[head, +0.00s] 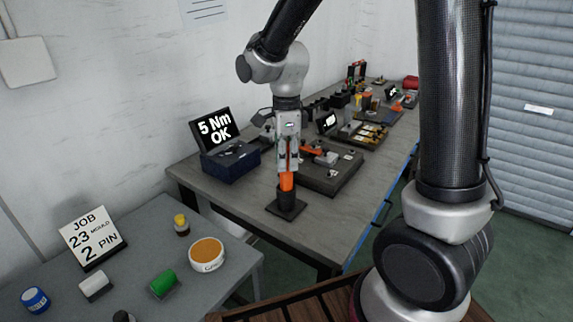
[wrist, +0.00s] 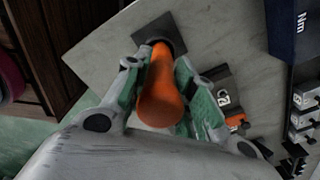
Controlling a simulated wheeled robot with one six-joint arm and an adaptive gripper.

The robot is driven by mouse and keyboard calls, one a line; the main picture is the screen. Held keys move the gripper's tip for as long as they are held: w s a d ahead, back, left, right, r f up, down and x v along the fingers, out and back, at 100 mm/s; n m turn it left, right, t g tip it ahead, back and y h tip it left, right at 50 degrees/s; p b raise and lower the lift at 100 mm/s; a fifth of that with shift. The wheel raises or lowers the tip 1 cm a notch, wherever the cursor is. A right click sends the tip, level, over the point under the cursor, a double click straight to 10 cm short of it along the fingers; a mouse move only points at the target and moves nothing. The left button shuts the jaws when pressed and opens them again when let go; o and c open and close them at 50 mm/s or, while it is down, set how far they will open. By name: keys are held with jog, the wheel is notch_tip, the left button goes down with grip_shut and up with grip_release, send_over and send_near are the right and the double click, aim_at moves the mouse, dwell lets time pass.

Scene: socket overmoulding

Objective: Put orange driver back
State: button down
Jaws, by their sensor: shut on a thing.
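The orange driver (head: 286,181) is upright at the front of the grey bench, its lower part in a black holder (head: 287,205) with a square base. My gripper (head: 288,170) is above the holder and shut on the driver's handle. In the wrist view the orange handle (wrist: 162,92) lies between the two green-padded fingers (wrist: 155,85), and the dark square base (wrist: 160,35) shows beyond it. The driver's tip is hidden; I cannot tell how deep it sits in the holder.
A torque display reading "5 Nm OK" (head: 214,128) stands on a blue box (head: 231,161) left of my gripper. A fixture plate (head: 330,172) lies close on the right. A nearer table (head: 150,225) carries a job sign, a round tub and several coloured pots. The bench's front corner is bare.

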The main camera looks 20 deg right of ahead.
jog(key=shift+f, duration=0.7)
jog(key=shift+f, duration=0.2)
jog(key=c, duration=1.2)
grip_release()
